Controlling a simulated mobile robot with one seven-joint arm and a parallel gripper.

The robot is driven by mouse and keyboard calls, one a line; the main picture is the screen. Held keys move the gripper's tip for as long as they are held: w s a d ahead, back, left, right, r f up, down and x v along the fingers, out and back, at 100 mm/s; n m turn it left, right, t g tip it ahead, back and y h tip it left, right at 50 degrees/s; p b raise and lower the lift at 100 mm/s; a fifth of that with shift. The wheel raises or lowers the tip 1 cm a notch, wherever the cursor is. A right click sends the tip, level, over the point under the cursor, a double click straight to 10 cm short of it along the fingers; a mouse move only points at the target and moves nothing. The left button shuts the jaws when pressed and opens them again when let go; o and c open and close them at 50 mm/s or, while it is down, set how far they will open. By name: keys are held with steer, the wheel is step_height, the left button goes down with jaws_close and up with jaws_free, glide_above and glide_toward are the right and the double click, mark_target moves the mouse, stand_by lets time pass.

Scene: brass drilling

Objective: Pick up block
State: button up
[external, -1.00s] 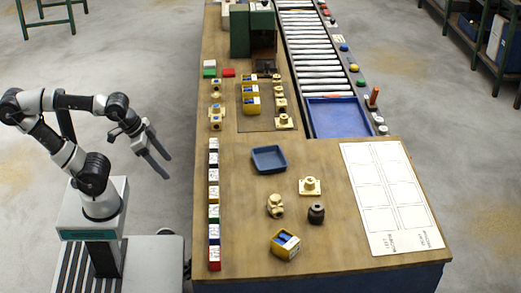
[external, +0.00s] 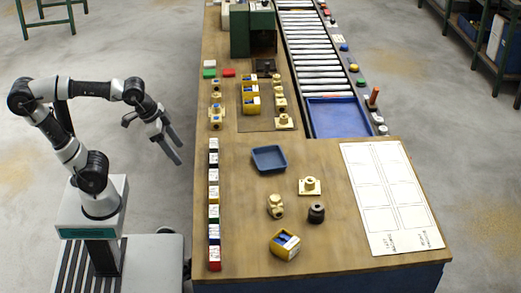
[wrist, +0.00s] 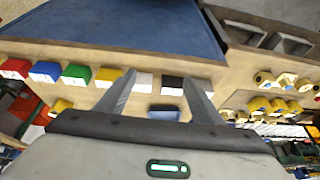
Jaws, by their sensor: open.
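A row of small blocks with labelled faces runs along the table's left edge in the external view. It includes a red block (external: 214,256), a blue block (external: 214,235), a green block (external: 213,212) and a black block (external: 213,159). The wrist view shows the row too, with the red block (wrist: 14,68), green block (wrist: 76,75), yellow block (wrist: 107,76) and black block (wrist: 172,83). My gripper (external: 179,156) is open and empty, left of the table and apart from the blocks. In the wrist view its fingers (wrist: 160,78) overlap the row's line of sight.
The wooden table (external: 330,255) also holds a blue tray (external: 269,158), brass fittings (external: 275,206), a dark round part (external: 316,212), a yellow bin (external: 285,245) and a white sheet (external: 390,195). A roller conveyor (external: 312,60) stands behind. Floor is clear between my base and the table.

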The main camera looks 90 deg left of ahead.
steer(key=w+a+r+g+p, duration=0.2)
steer(key=w+a+r+p, duration=0.4)
steer(key=w+a, duration=0.5)
steer(key=g+p, duration=0.3)
steer(key=p, duration=0.2)
glide_above(214, 117)
steer(key=shift+h, duration=0.3)
steer(key=f, duration=1.7)
steer(key=shift+d, duration=0.3)
steer(key=shift+a+f+b, duration=0.2)
steer(key=shift+f, duration=1.35)
steer(key=shift+a+f+b, duration=0.15)
steer(key=shift+f+b, duration=0.05)
steer(key=shift+f, duration=1.35)
steer(key=shift+r, duration=0.1)
jaws_close()
